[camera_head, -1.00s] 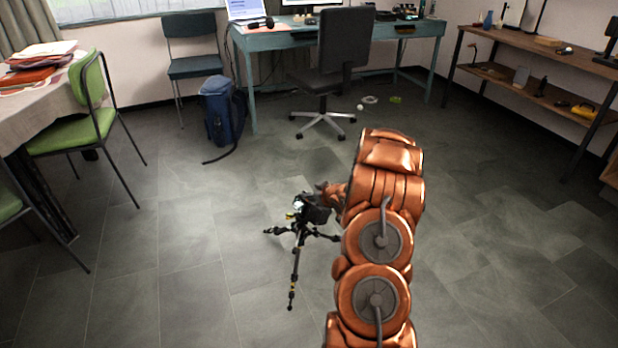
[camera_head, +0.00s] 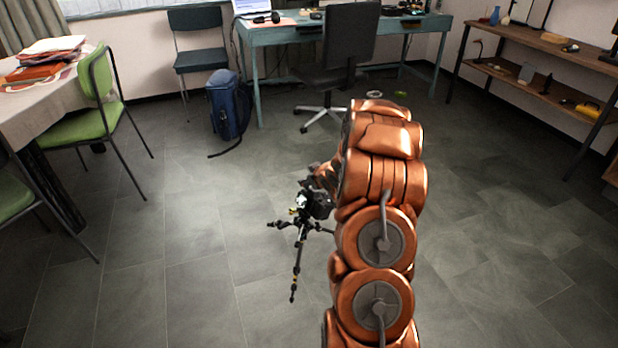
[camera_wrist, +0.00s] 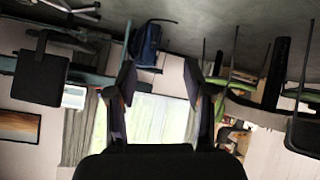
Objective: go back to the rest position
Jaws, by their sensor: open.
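My gripper (camera_wrist: 160,80) is open in the wrist view, with its two dark fingers apart and nothing held between them. That view is upside down and shows the window (camera_wrist: 165,125) beyond the fingers. In the head view my orange arm stands in front at the middle right, and its far end is largely hidden. A small black tripod (camera_head: 299,255) stands on the floor just left of the arm. The dark parts at its top overlap the arm's end, so I cannot tell whether they touch.
A blue backpack (camera_head: 226,108) stands on the floor in front of a dark chair (camera_head: 196,60). A desk (camera_head: 283,36) with an office chair (camera_head: 350,45) is behind. A green chair (camera_head: 82,128) is left, shelves (camera_head: 540,50) right. The floor between is mostly clear.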

